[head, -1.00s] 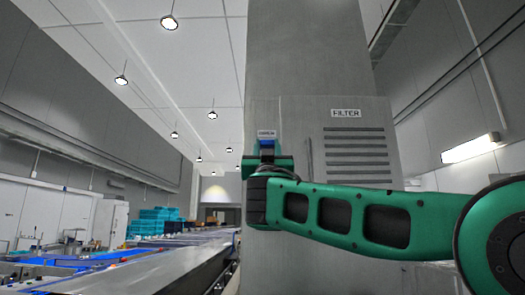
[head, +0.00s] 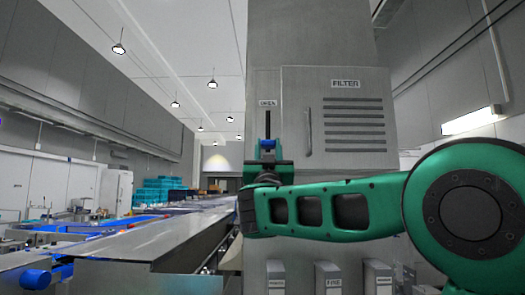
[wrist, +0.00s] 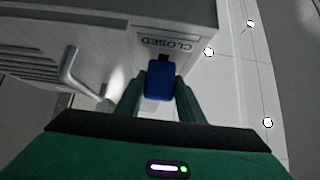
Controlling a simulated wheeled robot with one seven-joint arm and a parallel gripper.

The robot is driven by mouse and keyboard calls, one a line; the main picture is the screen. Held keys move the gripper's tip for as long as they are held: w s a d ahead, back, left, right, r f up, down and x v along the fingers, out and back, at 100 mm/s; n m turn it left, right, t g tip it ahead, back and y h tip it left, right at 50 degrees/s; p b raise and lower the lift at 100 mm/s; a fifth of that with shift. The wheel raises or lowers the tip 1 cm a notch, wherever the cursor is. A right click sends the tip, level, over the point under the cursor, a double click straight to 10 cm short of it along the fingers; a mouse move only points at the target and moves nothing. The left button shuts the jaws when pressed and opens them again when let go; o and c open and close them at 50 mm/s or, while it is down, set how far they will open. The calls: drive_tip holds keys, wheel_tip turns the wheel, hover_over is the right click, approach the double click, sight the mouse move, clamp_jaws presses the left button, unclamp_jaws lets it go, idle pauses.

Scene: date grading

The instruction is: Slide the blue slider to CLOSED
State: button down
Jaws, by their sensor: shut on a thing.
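The blue slider (head: 267,146) sits in a dark upright slot (head: 268,122) on the grey cabinet. Bare slot shows above it, up to the OPEN label (head: 267,103). In the wrist view the blue slider (wrist: 160,82) is close to the CLOSED label (wrist: 167,43), which reads upside down. A short dark strip shows between slider and label. My gripper (head: 267,153) is shut on the slider, with one green finger on each side; it also shows in the wrist view (wrist: 159,92). In the head view the CLOSED label is hidden behind my gripper and arm.
A bar handle (head: 308,132) stands out from the FILTER door (head: 346,150), right of the slot. It also shows in the wrist view (wrist: 76,72), left of my gripper. A steel conveyor (head: 150,248) runs at the left. Several small grey boxes (head: 328,275) are below my arm.

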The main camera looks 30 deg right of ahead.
drive_tip(key=c, duration=1.5)
unclamp_jaws()
drive_tip(key=shift+w+a+f, duration=0.1)
drive_tip(key=shift+w+f, duration=0.05)
drive_tip(key=shift+f, duration=0.1)
drive_tip(key=v, duration=1)
drive_tip(key=shift+a+f, duration=0.1)
drive_tip(key=shift+f, duration=0.25)
drive_tip(key=shift+s, duration=0.25)
